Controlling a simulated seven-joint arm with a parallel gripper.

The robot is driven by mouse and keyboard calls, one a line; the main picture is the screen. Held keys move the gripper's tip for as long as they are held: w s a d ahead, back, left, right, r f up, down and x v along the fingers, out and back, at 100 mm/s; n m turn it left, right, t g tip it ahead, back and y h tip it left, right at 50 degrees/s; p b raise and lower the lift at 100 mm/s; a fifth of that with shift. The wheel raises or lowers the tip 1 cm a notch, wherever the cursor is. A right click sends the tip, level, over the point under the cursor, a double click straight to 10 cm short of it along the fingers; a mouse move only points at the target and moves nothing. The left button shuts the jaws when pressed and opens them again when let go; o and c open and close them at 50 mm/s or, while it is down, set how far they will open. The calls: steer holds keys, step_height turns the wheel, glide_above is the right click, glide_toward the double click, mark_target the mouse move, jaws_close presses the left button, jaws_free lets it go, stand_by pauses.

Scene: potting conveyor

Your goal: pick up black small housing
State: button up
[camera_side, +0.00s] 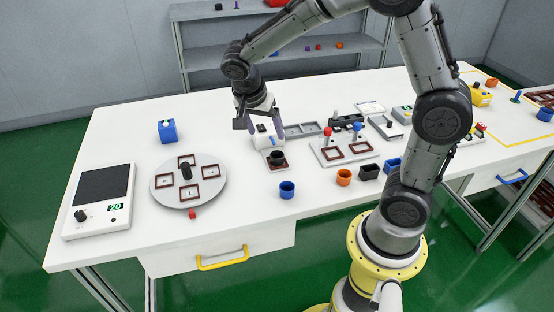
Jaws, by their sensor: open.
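A small black open box (369,172), which looks like the black small housing, stands on the white table between an orange ring-shaped part (343,177) and a blue box (393,165). A round black cup-like part (277,157) sits on a brown-framed square pad (276,165) left of it; I cannot tell for certain which black part is the housing. My gripper (265,128) is open and points down, over or near a small white device (266,139) behind the round black part. Nothing shows between its fingers. It is well left of the black box.
A blue cup (287,190) stands near the front edge. A round grey turntable (217,190) with brown frames and a scale (101,199) are at left. A grey plate with red and blue knobs (326,157) lies behind the orange part. Free table lies at front centre.

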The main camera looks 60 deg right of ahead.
glide_toward(276, 152)
steer(key=f, duration=0.3)
steer(key=shift+s, duration=0.3)
steer(key=shift+s+x, duration=0.2)
steer(key=shift+x, duration=2.3)
jaws_close()
